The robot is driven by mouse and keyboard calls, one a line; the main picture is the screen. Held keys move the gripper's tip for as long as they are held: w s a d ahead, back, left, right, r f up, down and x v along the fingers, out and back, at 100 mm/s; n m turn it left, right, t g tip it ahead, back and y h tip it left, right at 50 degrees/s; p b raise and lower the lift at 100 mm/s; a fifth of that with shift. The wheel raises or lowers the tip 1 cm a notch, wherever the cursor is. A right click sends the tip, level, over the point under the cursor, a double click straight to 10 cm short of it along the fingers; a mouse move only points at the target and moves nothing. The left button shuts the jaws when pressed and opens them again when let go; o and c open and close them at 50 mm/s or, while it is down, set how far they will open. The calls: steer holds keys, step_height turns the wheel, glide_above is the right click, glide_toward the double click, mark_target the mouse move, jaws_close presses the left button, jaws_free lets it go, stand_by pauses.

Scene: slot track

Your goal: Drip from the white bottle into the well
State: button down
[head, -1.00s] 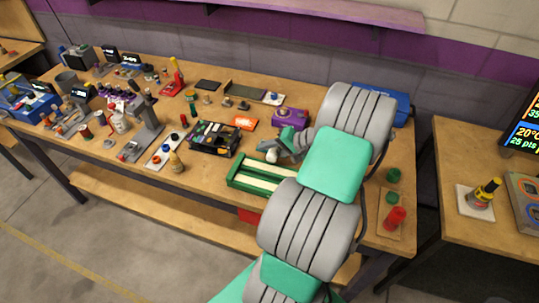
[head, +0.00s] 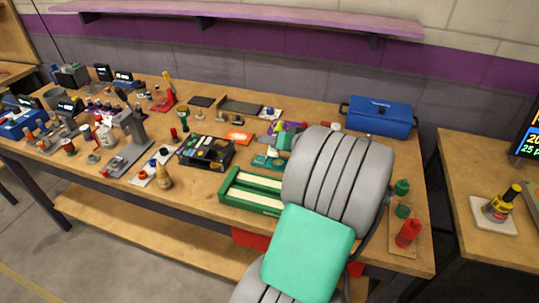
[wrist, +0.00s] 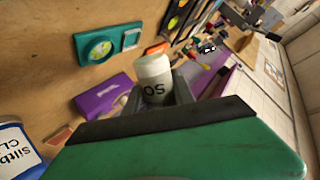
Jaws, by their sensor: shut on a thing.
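The white bottle (wrist: 153,70) is between the dark fingers of my gripper (wrist: 156,92) in the wrist view, with dark letters on its side. My gripper is shut on it, and the bottle is clear of the teal unit. The teal unit (wrist: 108,44) lies on the bench with a round, pale green-yellow recess (wrist: 99,51), which looks like the well, and a small pale window. The teal unit also shows in the head view (head: 267,161), just in front of my gripper (head: 282,141). My arm hides part of the bench there. I cannot tell the bottle's exact tilt.
A purple box (wrist: 104,95) lies near the bottle. A dark tray (head: 206,152) of small items and a green rack (head: 250,191) stand nearby. A blue toolbox (head: 380,117) is behind my arm. Red and green bottles (head: 407,233) stand at the right edge.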

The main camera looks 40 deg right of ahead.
step_height(320, 180, up, 8)
steer(key=w+d+n+t+h+b, duration=0.1)
steer(key=d+n+t+h+b, duration=0.2)
steer(key=b, duration=1.4)
steer(key=shift+w+f+n+t+b, duration=0.15)
steer(key=shift+w+n+t+b, duration=0.2)
steer(key=shift+n+t, duration=0.8)
steer(key=shift+s+n+g, duration=0.15)
steer(key=shift+n+g, duration=0.1)
